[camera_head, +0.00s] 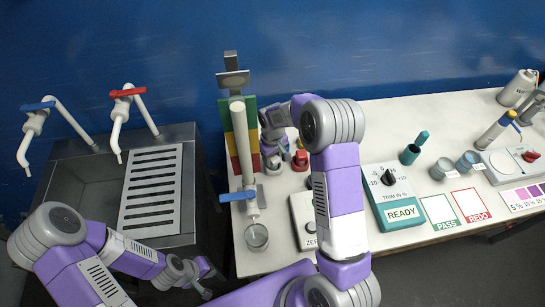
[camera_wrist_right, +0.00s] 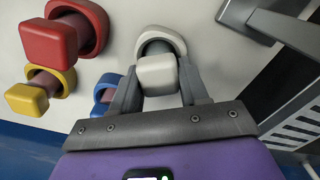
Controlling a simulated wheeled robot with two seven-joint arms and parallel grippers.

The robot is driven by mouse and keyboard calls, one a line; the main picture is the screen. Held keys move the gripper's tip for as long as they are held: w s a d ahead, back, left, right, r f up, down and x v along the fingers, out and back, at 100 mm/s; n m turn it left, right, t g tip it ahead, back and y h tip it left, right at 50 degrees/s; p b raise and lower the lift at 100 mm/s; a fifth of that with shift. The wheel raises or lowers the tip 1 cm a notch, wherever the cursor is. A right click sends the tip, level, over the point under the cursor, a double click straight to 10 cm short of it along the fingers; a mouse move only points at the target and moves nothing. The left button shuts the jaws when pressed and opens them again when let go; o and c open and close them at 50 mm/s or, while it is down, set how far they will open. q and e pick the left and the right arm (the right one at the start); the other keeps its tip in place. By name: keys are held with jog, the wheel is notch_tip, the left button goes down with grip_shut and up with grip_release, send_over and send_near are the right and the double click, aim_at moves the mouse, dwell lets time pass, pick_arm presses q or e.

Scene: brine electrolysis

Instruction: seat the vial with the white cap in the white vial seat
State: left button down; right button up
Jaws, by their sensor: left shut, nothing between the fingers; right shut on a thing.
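In the right wrist view the vial with the white cap (camera_wrist_right: 156,76) is between the fingers of my right gripper (camera_wrist_right: 157,68), which is shut on it. Its dark body runs into the ring of the white vial seat (camera_wrist_right: 162,38); how deep it sits I cannot tell. My left gripper (camera_head: 207,277) is shut and empty, low in front of the sink.
Red (camera_wrist_right: 55,42), yellow (camera_wrist_right: 28,98) and blue (camera_wrist_right: 101,107) capped vials stand in matching seats close to the right gripper. In the head view a tall column (camera_head: 241,145) stands just left of it. A teal READY box (camera_head: 391,195) is to the right.

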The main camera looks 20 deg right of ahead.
jog(key=o, duration=1.1)
jog(key=shift+o, duration=0.2)
jog(key=shift+r, duration=3.8)
jog(key=shift+r+p, duration=0.1)
jog(key=shift+p, duration=0.2)
